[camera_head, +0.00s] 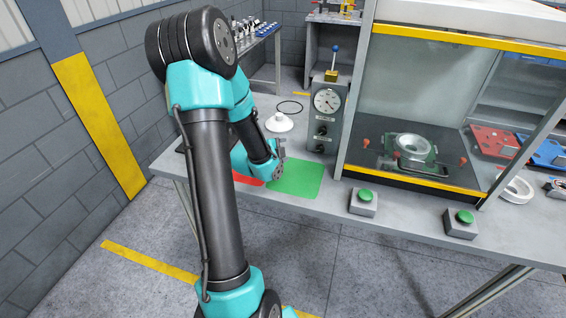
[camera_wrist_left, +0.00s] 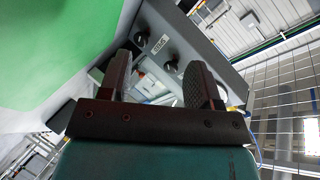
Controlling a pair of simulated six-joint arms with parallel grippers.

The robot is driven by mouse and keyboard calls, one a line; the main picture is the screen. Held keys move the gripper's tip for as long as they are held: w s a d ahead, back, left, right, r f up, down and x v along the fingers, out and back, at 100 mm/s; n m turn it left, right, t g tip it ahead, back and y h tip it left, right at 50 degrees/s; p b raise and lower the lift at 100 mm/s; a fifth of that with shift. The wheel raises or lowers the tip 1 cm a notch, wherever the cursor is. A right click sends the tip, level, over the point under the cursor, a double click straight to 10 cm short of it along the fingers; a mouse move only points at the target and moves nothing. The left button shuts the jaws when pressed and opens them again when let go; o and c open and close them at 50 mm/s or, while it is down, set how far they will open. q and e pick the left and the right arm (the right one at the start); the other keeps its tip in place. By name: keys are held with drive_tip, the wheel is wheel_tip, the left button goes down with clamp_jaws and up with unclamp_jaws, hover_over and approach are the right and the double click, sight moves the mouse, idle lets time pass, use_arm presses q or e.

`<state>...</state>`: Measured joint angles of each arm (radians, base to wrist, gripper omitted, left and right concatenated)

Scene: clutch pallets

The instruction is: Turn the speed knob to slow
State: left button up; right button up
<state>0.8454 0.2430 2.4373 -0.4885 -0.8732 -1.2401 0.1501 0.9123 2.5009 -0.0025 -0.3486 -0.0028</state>
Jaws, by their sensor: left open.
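The grey control box (camera_head: 324,120) stands on the bench with a round white gauge and two black knobs, an upper one (camera_head: 322,131) and a lower one (camera_head: 320,147). In the left wrist view the box face shows the two dark knobs, one (camera_wrist_left: 140,38) near the left fingertip and one (camera_wrist_left: 170,63) between the fingers. A small white label (camera_wrist_left: 160,45) lies between them; its print is too small to read surely. My left gripper (camera_head: 281,150) is open and empty, left of the box; it also shows in the left wrist view (camera_wrist_left: 158,62). The knob pointers are not readable.
A green mat (camera_head: 298,180) and a red mat (camera_head: 248,180) lie on the bench by the gripper. A white funnel-like part (camera_head: 279,123) and a black ring (camera_head: 289,107) lie behind. A glazed press (camera_head: 420,110) stands right of the box. Two green buttons (camera_head: 365,195) (camera_head: 465,216) are in front.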

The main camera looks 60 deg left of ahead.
use_arm(q)
drive_tip(key=m, duration=0.1)
drive_tip(key=d+f+m+t+h, duration=0.1)
drive_tip(key=m, duration=0.1)
drive_tip(key=s+m, duration=0.1)
drive_tip(key=m, duration=0.1)
drive_tip(key=shift+d+f+t+h, duration=0.2)
drive_tip(key=shift+d+t+h, duration=0.15)
drive_tip(key=shift+t+h, duration=0.05)
drive_tip(key=shift+s+d+f+m+t+h, duration=0.2)
drive_tip(key=shift+d+m+t+h, duration=0.25)
drive_tip(key=shift+m, duration=0.4)
drive_tip(key=shift+s+d+f+m+t+h, duration=0.15)
drive_tip(key=shift+d+m+h, duration=0.1)
drive_tip(key=shift+d+m, duration=0.45)
drive_tip(key=shift+a+r, duration=0.1)
drive_tip(key=shift+a, duration=0.05)
